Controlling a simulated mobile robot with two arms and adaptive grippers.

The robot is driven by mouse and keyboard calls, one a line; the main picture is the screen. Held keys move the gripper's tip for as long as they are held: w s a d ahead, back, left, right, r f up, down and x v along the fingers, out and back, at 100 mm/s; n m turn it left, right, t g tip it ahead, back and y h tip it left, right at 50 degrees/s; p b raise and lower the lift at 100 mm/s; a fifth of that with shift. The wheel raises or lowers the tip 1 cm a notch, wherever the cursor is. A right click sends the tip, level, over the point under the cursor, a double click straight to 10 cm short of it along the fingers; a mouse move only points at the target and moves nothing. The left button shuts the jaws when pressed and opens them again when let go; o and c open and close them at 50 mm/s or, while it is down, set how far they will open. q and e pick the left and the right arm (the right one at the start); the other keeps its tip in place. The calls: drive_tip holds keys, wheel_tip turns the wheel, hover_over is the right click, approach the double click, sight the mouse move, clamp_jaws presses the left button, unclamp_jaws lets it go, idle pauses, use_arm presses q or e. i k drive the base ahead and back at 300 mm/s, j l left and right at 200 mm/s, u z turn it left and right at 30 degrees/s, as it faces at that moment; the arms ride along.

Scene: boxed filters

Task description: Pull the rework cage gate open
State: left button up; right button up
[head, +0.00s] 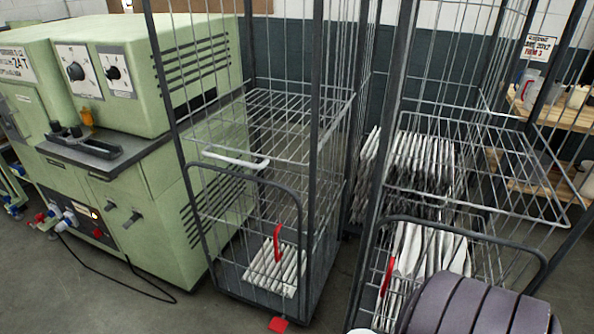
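Two wire roll cages stand side by side in the head view; no readable label shows which is the rework cage. The left cage (318,150) has a dark-framed half-height gate (240,175) across its lower front, and it looks closed. A red upright piece (277,245) shows at the gate's right side. A white bar (236,158) sits above the gate's top rail. The right cage (388,140) has a similar dark-framed gate (465,228), with a red piece (386,277) at its left. Neither of my grippers is in view.
White pleated filters lie low in the left cage (272,270) and fill much of the right cage (420,165). A green machine (150,190) stands at left, its cable (130,280) on the floor. A dark ridged object (475,308) blocks the lower right. Wooden shelves (560,115) stand behind.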

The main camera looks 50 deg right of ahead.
sight(277, 257)
drive_tip(key=z, duration=1.05)
